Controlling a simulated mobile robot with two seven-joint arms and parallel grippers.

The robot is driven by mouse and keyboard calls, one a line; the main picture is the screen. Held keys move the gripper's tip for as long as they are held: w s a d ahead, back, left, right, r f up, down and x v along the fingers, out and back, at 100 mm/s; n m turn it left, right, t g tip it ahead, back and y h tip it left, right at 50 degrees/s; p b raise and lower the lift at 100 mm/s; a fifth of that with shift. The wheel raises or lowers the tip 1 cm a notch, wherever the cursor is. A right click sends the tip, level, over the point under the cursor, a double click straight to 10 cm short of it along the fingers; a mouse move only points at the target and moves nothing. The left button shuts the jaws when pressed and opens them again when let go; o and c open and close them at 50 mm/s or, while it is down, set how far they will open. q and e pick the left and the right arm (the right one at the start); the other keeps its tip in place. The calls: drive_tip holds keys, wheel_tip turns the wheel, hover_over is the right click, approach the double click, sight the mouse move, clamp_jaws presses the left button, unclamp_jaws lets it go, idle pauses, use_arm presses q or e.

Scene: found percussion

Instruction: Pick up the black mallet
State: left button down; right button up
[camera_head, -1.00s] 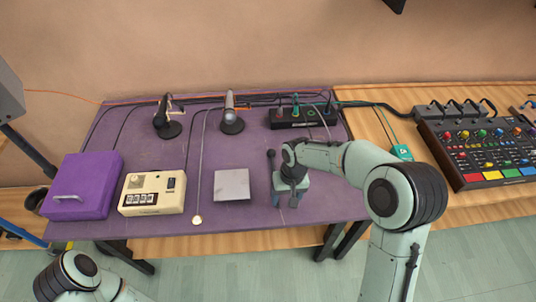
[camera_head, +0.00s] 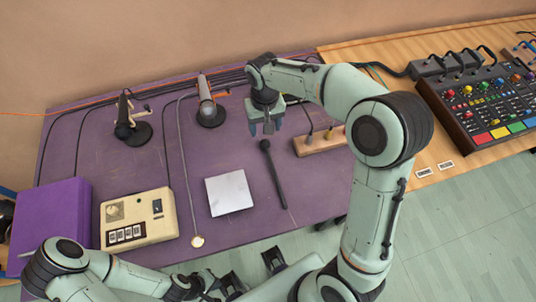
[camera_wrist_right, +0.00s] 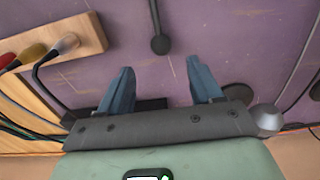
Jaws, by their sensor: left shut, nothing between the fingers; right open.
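The black mallet (camera_head: 275,175) lies on the purple table, its round head toward the back and its thin handle toward the front edge. In the right wrist view its head (camera_wrist_right: 160,44) shows just beyond the fingertips, lined up between them, with the handle running out of the picture. My right gripper (camera_head: 266,130) points down, open and empty, slightly behind the mallet head; its two blue-grey fingers (camera_wrist_right: 162,80) stand apart in the wrist view. My left gripper (camera_head: 208,285) is low at the table's front edge, shut and empty, away from the mallet.
A light square plate (camera_head: 228,193) lies left of the mallet. Two microphones (camera_head: 127,118) (camera_head: 208,105), a cream box (camera_head: 138,218) and a purple box (camera_head: 50,222) stand further left. A mixer (camera_head: 485,105) is at right.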

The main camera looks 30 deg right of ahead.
sight(265, 142)
wheel_tip(265, 142, down, 9)
drive_tip(key=shift+r, duration=0.2)
drive_tip(key=shift+a, duration=0.1)
drive_tip(key=c, duration=1.1)
